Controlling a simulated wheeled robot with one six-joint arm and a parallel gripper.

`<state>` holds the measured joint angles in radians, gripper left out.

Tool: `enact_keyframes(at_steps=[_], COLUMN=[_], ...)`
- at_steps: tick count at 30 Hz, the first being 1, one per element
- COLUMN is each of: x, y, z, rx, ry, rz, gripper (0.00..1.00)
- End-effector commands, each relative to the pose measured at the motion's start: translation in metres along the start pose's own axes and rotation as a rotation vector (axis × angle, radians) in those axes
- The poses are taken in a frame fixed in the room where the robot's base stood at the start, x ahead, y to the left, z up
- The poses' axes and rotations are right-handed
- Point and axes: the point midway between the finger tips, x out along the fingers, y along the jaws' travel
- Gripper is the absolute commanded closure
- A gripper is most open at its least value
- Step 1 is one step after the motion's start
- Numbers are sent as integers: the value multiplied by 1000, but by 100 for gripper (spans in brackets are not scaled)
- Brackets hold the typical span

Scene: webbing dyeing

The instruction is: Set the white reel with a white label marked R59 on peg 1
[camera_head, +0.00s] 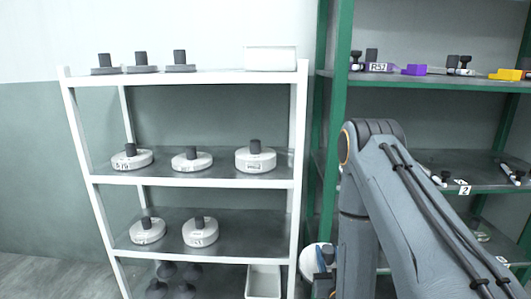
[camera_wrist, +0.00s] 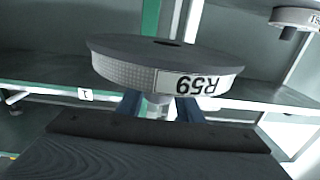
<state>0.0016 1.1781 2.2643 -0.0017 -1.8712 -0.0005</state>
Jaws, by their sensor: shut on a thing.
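The white reel (camera_wrist: 130,72) has a white label marked R59, seen upside down in the wrist view, and a dark top face in that view. My gripper (camera_wrist: 158,106) is shut on it at its hub, with blue fingers on both sides. In the head view the reel (camera_head: 307,262) shows only as a white edge beside my arm, in front of the green rack's post. A small tag marked 1 (camera_wrist: 86,95) is on a shelf edge left of the reel in the wrist view. I cannot make out peg 1 itself.
A white rack (camera_head: 190,186) at left holds several reels and a white bin (camera_head: 263,281). A green rack (camera_head: 335,110) at right carries small purple and yellow items, and a tag marked 2 (camera_head: 463,190). Another reel (camera_wrist: 296,17) shows at upper right in the wrist view.

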Motion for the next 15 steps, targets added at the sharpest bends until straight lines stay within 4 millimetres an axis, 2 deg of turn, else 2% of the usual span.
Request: enact_keyframes(at_steps=[3, 6, 15], x=[-12, -16, -18], y=[0, 0, 0], z=[16, 22, 24], rx=[0, 0, 0], ry=[-2, 1, 2], rz=[0, 0, 0], gripper=[100, 100, 100])
